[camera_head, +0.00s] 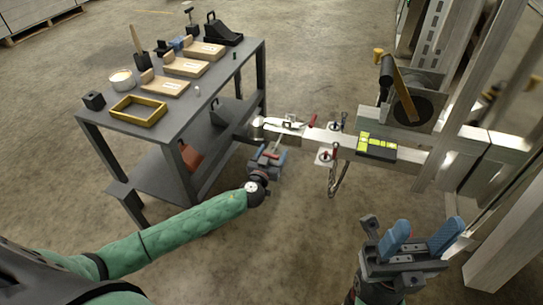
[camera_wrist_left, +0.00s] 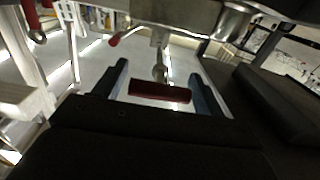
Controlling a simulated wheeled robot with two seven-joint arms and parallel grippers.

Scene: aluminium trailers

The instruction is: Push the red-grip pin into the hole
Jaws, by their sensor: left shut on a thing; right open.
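My left gripper (camera_head: 270,157) is shut on the red-grip pin, beside the near side of the metal trailer bar (camera_head: 350,146). In the left wrist view the dark red grip (camera_wrist_left: 160,91) lies crosswise between the two blue fingers of the left gripper (camera_wrist_left: 160,90). The metal shaft of the pin (camera_wrist_left: 159,70) points away from the gripper, toward the bar. I cannot tell whether its tip is in a hole, and the hole itself is not clear in either view. My right gripper (camera_head: 418,243) is open and empty at the lower right, apart from the bar.
A grey cart (camera_head: 255,62) with wooden blocks and a yellow tray (camera_head: 139,110) stands at the left. Upright metal frames stand at the right.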

